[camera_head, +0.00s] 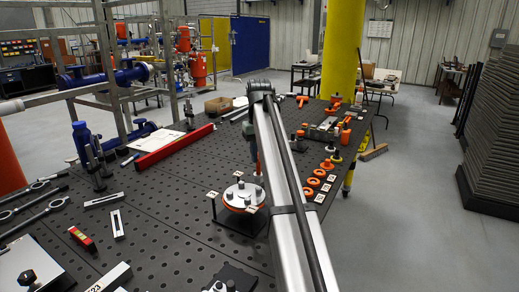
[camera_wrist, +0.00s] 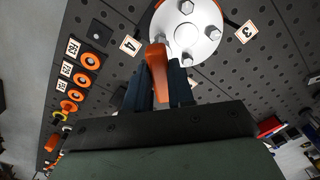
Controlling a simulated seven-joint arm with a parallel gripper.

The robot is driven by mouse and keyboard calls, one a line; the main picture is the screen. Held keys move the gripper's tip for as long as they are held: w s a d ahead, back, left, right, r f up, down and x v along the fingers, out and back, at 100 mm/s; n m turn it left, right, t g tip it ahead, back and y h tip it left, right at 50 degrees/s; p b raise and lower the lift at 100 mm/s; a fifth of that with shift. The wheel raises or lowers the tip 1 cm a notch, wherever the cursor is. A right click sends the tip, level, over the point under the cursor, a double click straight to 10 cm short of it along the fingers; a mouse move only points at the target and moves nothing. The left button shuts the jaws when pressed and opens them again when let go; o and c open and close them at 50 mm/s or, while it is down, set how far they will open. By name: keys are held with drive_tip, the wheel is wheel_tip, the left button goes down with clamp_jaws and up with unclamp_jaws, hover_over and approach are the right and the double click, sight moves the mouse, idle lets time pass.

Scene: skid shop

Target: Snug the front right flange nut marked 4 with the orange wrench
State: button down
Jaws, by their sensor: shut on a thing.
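The flange (camera_wrist: 208,14) is a pale round disc with an orange rim and several bolts with nuts. It also shows in the head view (camera_head: 240,192), on a dark stand left of my arm. The tag marked 4 (camera_wrist: 130,45) stands beside the flange in the wrist view. My gripper (camera_wrist: 163,85) is shut on the orange wrench (camera_wrist: 156,78), which sticks out past the fingers to the flange edge next to tag 4. The wrench end covers the nut there; I cannot tell whether it is seated on it. In the head view my arm hides most of the gripper.
The tag marked 3 (camera_wrist: 247,31) stands on the other side of the flange. Several orange rings with tags (camera_head: 314,182) lie right of my arm. A red beam (camera_head: 172,150) and a small red level (camera_head: 82,238) lie left on the perforated table (camera_head: 165,245).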

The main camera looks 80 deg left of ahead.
drive_tip(key=shift+f, duration=0.2)
drive_tip(key=n, duration=0.6)
drive_tip(key=shift+w+a, duration=0.1)
drive_tip(key=shift+w, duration=0.05)
drive_tip(key=n, duration=0.6)
drive_tip(key=shift+w+a, duration=0.1)
drive_tip(key=shift+f, duration=1.75)
idle(1.8)
drive_tip(key=shift+m, duration=1.7)
